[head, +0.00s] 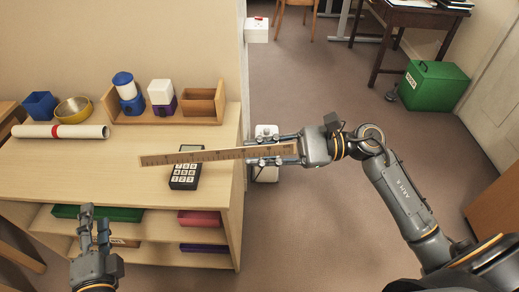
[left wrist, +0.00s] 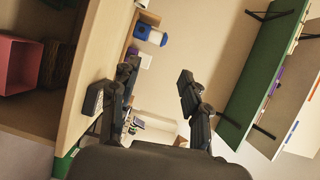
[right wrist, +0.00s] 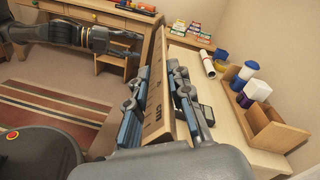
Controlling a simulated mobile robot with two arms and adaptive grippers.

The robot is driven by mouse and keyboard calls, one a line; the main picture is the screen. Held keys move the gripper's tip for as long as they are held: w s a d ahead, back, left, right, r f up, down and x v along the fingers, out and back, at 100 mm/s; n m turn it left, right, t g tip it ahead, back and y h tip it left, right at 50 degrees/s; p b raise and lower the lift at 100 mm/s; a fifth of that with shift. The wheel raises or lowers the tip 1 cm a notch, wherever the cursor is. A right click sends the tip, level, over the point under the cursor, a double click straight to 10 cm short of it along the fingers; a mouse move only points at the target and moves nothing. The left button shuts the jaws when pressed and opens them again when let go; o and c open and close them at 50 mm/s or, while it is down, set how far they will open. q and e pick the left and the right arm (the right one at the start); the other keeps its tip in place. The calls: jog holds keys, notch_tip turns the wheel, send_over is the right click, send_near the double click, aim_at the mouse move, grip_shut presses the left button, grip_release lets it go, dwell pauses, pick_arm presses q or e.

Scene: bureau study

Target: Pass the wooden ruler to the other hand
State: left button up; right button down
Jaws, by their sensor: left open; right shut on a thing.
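The wooden ruler (head: 215,155) is held roughly level in the head view, its free end pointing left over the desk top. My right gripper (head: 271,152) is shut on the ruler near its right end. In the right wrist view the ruler (right wrist: 158,105) stands between the fingers of my right gripper (right wrist: 160,100). My left gripper (head: 94,216) is open and empty at the lower left, in front of the desk and apart from the ruler. In the left wrist view my left gripper (left wrist: 158,82) shows its fingers spread with nothing between them.
The wooden desk (head: 60,165) holds a black calculator (head: 186,176) below the ruler, a rolled paper (head: 60,131), a yellow bowl (head: 73,109), a blue cup (head: 39,105) and a wooden organiser (head: 200,103) at the back. Its shelf holds trays. Open floor lies right of the desk.

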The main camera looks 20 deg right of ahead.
pick_arm(q)
jog(key=s+a+f+n+g+y, duration=0.1)
jog(key=s+f+n+g, duration=0.15)
jog(key=f, duration=0.45)
jog(key=s+a+f+n+g, duration=0.1)
jog(key=a+f+n+g, duration=0.15)
jog(key=f, duration=0.45)
jog(key=s+a+f+n+g+y, duration=0.1)
jog(key=f+n+g, duration=0.2)
jog(key=f, duration=0.4)
jog(key=s+d+f+n+g+h, duration=0.2)
jog(key=s+d+f+n+g, duration=0.2)
jog(key=s+f, duration=0.8)
jog(key=f+n+g, duration=0.1)
jog(key=n+g, duration=0.1)
jog(key=shift+s+d+f+n+g+h, duration=0.15)
jog(key=shift+f+n+g+h, duration=0.1)
jog(key=shift+n+g+h, duration=0.15)
